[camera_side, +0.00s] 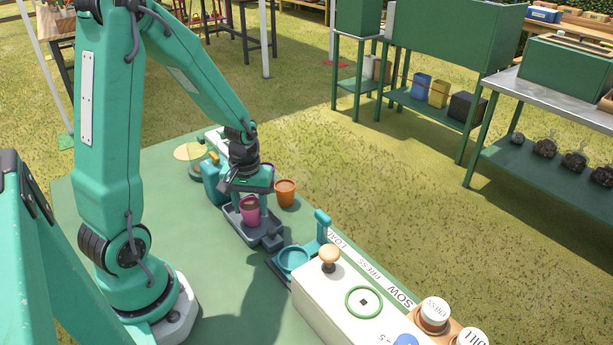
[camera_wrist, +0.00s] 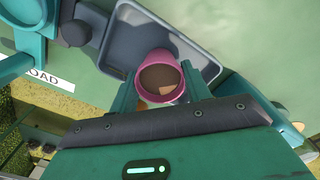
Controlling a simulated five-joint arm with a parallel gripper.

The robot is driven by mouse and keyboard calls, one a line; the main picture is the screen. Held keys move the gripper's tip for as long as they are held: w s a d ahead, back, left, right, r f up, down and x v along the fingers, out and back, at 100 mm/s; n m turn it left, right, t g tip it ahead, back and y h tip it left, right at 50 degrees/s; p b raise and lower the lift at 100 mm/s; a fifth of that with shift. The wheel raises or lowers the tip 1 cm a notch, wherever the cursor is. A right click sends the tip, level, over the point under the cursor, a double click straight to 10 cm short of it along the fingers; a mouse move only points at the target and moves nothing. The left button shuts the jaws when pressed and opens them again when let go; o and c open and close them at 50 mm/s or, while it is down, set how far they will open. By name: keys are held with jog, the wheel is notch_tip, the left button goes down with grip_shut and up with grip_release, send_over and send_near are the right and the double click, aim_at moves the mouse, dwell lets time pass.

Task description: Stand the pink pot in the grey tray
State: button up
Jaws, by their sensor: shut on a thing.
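The pink pot (camera_side: 250,210), with brown soil inside, is at the grey tray (camera_side: 238,222) in the side view. In the wrist view the pink pot (camera_wrist: 160,80) is between the fingers of my gripper (camera_wrist: 160,98), which is shut on it. The grey tray (camera_wrist: 130,40) lies under and around the pot in that view. The pot looks upright and over the tray's inside; I cannot tell whether its base touches the tray floor. My gripper (camera_side: 250,196) partly hides the pot's far side in the side view.
An orange pot (camera_side: 285,193) stands just right of the tray. A purple rim shows behind my gripper. A teal ring holder (camera_side: 293,259) and a white panel (camera_side: 350,300) with a knob and buttons are in front. A teal watering can (camera_side: 212,182) stands behind.

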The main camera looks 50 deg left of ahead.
aim_at(251, 208)
jog(key=shift+f, duration=0.15)
jog(key=o, duration=1.1)
jog(key=shift+r, duration=6.15)
jog(key=shift+r, duration=0.1)
jog(key=shift+s+d+r+m+t, duration=1.05)
jog(key=shift+d+r+m, duration=0.5)
jog(key=shift+d, duration=0.3)
jog(key=shift+s+d+r+m+t, duration=0.8)
jog(key=shift+s+d+r+m, duration=0.35)
jog(key=shift+d+r+m, duration=0.5)
jog(key=shift+s+d+r+m+t, duration=1.05)
jog(key=shift+d+r+m, duration=0.35)
jog(key=shift+d, duration=0.6)
